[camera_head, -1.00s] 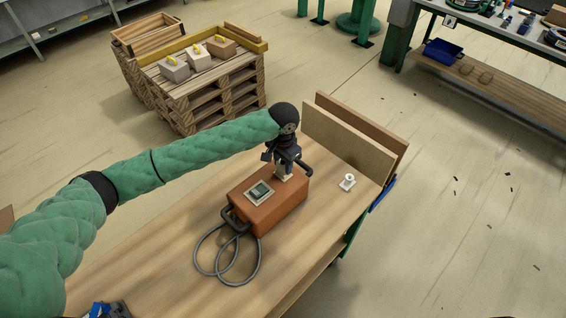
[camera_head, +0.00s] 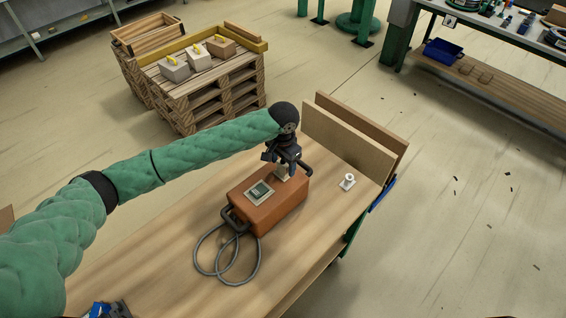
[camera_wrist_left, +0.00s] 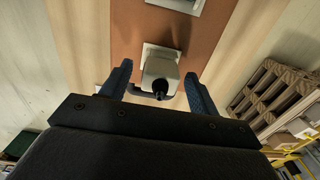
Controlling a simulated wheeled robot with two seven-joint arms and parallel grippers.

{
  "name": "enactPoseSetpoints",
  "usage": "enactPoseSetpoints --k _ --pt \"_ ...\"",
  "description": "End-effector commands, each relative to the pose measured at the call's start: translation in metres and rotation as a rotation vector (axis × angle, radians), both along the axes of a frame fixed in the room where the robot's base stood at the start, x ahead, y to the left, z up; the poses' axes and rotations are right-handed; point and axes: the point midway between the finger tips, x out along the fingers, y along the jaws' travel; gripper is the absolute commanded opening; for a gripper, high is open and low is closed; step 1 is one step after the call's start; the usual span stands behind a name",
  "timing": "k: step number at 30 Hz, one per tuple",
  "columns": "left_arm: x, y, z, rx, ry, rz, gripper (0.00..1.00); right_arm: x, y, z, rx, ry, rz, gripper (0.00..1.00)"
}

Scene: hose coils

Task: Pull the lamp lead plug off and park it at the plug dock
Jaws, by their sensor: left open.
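The lamp lead plug (camera_wrist_left: 161,70) is a pale grey block with a short dark stub, seated on a light plate on the orange-brown box (camera_head: 280,208). In the head view the plug (camera_head: 283,173) is mostly covered by my left gripper (camera_head: 284,163). In the left wrist view my left gripper (camera_wrist_left: 158,88) is open, with one blue finger on each side of the plug. Gaps seem to remain beside it; contact cannot be told. A small white round fitting (camera_head: 347,182), possibly the plug dock, stands on the table to the right. My right gripper is not in view.
A grey looped hose (camera_head: 228,279) lies on the wooden table (camera_head: 165,260) in front of the box. Upright boards (camera_head: 350,142) stand along the table's far right end. Bare tabletop lies between the box and the white fitting.

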Motion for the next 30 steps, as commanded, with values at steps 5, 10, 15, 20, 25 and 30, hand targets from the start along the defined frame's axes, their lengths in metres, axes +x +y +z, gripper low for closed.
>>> enactPoseSetpoints --k 5,10,15,20,25,30 --pt "0.0 0.0 0.004 -0.001 -0.001 0.0 0.61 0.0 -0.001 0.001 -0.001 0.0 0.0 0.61" --pt "0.0 0.0 0.009 0.0 0.0 0.0 0.61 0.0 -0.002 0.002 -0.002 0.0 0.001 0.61" --pt "0.0 0.0 0.013 0.0 0.0 0.0 0.61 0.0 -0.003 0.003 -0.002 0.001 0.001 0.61" --pt "0.0 0.0 0.017 0.0 0.0 0.0 0.61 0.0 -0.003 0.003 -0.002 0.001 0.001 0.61" --pt "0.0 0.0 0.021 0.0 0.0 0.0 0.61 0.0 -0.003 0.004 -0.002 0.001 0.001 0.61" --pt "0.0 0.0 0.024 -0.001 -0.001 0.0 0.61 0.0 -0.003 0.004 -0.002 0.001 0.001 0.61"
